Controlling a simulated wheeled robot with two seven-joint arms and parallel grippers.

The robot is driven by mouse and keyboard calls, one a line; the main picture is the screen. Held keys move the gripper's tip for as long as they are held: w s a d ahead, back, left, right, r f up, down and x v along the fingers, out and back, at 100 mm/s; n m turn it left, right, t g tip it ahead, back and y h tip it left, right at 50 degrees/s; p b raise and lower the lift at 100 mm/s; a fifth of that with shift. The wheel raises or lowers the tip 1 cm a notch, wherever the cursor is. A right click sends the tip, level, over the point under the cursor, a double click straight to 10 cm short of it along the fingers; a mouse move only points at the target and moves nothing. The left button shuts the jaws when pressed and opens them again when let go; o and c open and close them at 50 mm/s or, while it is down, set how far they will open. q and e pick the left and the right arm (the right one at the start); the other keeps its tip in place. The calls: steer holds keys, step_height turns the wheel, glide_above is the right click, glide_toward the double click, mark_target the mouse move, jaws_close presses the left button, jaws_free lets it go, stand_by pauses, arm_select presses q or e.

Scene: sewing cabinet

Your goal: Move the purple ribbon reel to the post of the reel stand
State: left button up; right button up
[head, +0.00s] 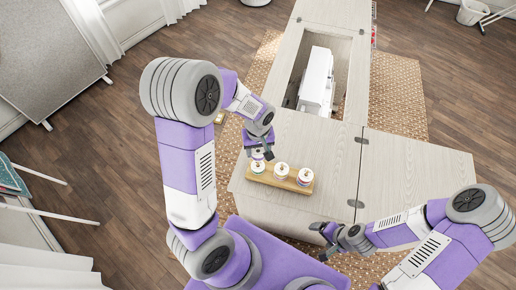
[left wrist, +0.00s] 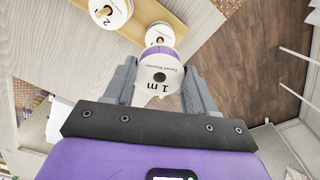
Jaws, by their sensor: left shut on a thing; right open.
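The purple ribbon reel (left wrist: 160,72) has a white face marked "1 m" and a purple edge. My left gripper (left wrist: 160,92) is shut on it, with one finger on each side. In the head view my left gripper (head: 261,150) is over the left end of the reel stand and partly hides the held reel. The wooden reel stand (head: 274,182) lies on the cabinet top and bears white-faced reels, including a middle one (head: 281,171) and a right one (head: 305,177). The post under the held reel cannot be made out. My right gripper (head: 324,232) is open and empty near the cabinet's front edge.
A white sewing machine (head: 316,80) sits in the cabinet opening behind the stand. The cabinet top's right leaf (head: 415,175) is bare. An ironing-board-like table (head: 12,178) stands at far left. In the left wrist view, another reel (left wrist: 108,12) is on the stand.

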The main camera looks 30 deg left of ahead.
arm_select(q)
steer(key=shift+f, duration=0.25)
steer(key=shift+f+b, duration=0.65)
steer(key=shift+b, duration=0.1)
steer(key=shift+f+b, duration=1.2)
steer(key=shift+f, duration=0.25)
steer(key=o, duration=1.1)
steer(key=shift+r, duration=0.15)
step_height(320, 180, up, 7)
steer(key=shift+r+p, duration=0.2)
steer(key=shift+p, duration=0.7)
steer(key=shift+s+f, duration=0.1)
